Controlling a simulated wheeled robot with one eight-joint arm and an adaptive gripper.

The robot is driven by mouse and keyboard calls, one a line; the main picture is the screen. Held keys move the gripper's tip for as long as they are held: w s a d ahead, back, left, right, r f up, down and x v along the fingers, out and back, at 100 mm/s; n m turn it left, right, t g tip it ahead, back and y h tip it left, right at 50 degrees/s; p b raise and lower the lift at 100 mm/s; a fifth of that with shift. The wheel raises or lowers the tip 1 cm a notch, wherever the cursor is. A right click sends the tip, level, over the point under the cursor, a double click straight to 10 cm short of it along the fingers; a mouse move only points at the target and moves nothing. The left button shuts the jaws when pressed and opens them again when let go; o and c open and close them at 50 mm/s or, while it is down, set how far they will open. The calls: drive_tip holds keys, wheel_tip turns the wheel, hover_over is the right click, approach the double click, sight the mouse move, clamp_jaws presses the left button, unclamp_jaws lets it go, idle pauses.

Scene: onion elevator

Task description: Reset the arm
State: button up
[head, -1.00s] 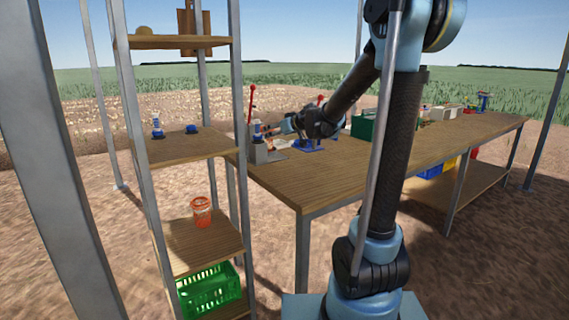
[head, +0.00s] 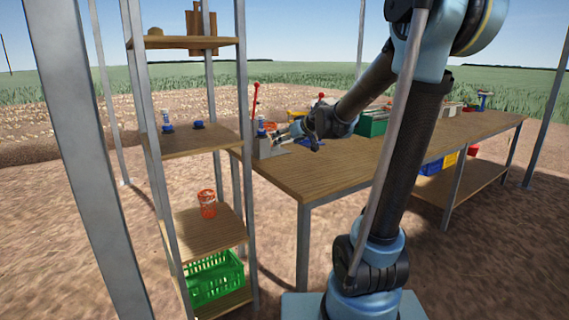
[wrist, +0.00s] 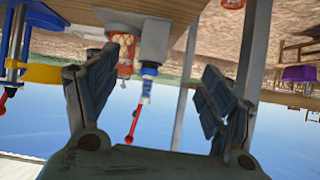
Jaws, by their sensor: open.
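My gripper (head: 279,137) is at the end of my bent arm, above the near left end of the wooden table (head: 330,170). In the wrist view, which is upside down, the two fingers (wrist: 160,65) stand wide apart with nothing held between them. Beyond the fingers is a grey stand (head: 268,148) with a blue-and-white object (head: 261,129) at it; this object (wrist: 148,82) also shows in the wrist view. A red-knobbed lever (head: 255,98) rises there, beside an orange mesh cup (wrist: 123,50).
A shelf (head: 195,138) at the left holds small blue items, an orange mesh basket (head: 207,203) and a green crate (head: 215,280). Another red-knobbed lever (head: 321,97) and a green box (head: 372,124) are farther along the table. Metal posts stand around.

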drive_tip(key=s+d+f+g+h, duration=0.1)
drive_tip(key=s+d+f, duration=0.1)
drive_tip(key=s, duration=0.4)
drive_tip(key=s+d+f+m+g+h, duration=0.1)
drive_tip(key=s+d+f, duration=0.2)
drive_tip(key=s, duration=0.3)
drive_tip(key=s+d+f+m+g+h, duration=0.1)
drive_tip(key=s+d+f, duration=0.2)
drive_tip(key=s, duration=0.3)
drive_tip(key=shift+s+d+f, duration=0.1)
drive_tip(key=shift+s+d, duration=0.05)
drive_tip(key=shift+d, duration=0.2)
drive_tip(key=s+d+f+m+g+h, duration=0.2)
drive_tip(key=s+d+f, duration=0.2)
drive_tip(key=s, duration=0.5)
drive_tip(key=s+d+f+m+g+h, duration=0.1)
drive_tip(key=s+d+f+m+g, duration=0.1)
drive_tip(key=s+d+f, duration=0.3)
drive_tip(key=s+f, duration=0.1)
drive_tip(key=s, duration=0.3)
drive_tip(key=shift+s+d+h, duration=0.3)
drive_tip(key=shift+s+h, duration=0.1)
drive_tip(key=shift+f, duration=0.1)
drive_tip(key=shift+w+f+g, duration=0.2)
drive_tip(key=shift+w+g, duration=0.1)
drive_tip(key=shift+w, duration=0.15)
